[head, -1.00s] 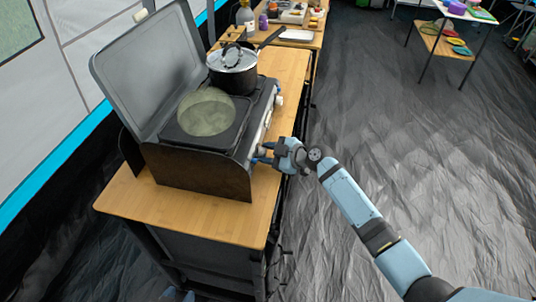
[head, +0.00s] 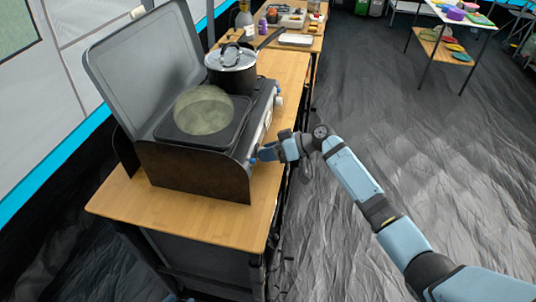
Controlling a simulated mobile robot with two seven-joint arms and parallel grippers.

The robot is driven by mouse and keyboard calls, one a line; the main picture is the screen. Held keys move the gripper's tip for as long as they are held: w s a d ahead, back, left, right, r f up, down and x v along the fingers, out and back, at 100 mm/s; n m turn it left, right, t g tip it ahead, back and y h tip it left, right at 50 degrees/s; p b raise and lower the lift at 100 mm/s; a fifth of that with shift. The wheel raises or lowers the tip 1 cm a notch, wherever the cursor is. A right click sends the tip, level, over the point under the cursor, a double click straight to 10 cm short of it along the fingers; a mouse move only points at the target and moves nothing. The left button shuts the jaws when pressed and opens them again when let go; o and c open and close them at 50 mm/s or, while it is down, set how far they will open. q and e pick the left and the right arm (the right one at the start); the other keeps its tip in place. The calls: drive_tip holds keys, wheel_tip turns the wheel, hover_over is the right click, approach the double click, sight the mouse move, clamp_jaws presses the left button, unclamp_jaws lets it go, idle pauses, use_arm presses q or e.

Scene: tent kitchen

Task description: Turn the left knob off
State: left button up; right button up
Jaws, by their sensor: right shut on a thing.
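A camping stove (head: 195,172) with its grey lid (head: 140,65) raised stands on a wooden table. Its knobs are on the front panel, which faces right. My right gripper (head: 261,155) reaches in from the right at the near end of that panel. It is shut on the left knob, which is mostly hidden by the fingers. A white knob (head: 279,100) shows at the far end of the panel, clear of the gripper. A pale, translucent greenish round shape (head: 203,110) sits over the near burner. My left gripper is not in view.
A black pot (head: 232,75) with a glass lid stands on the far burner, its handle pointing right. The wooden table (head: 190,215) has bare room at its near end. Another table behind holds a tray (head: 296,40) and bottles. The dark floor on the right is open.

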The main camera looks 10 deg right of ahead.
drive_tip(key=shift+w+m+g+y, duration=0.1)
drive_tip(key=shift+m+g+y, duration=0.2)
drive_tip(key=shift+m+g, duration=0.35)
drive_tip(key=o, duration=0.6)
drive_tip(key=shift+o, duration=0.2)
drive_tip(key=shift+d, duration=0.15)
drive_tip(key=shift+d+r, duration=0.1)
drive_tip(key=shift+d, duration=0.2)
drive_tip(key=b+v, duration=0.1)
drive_tip(key=v, duration=1.2)
drive_tip(key=shift+m, duration=0.25)
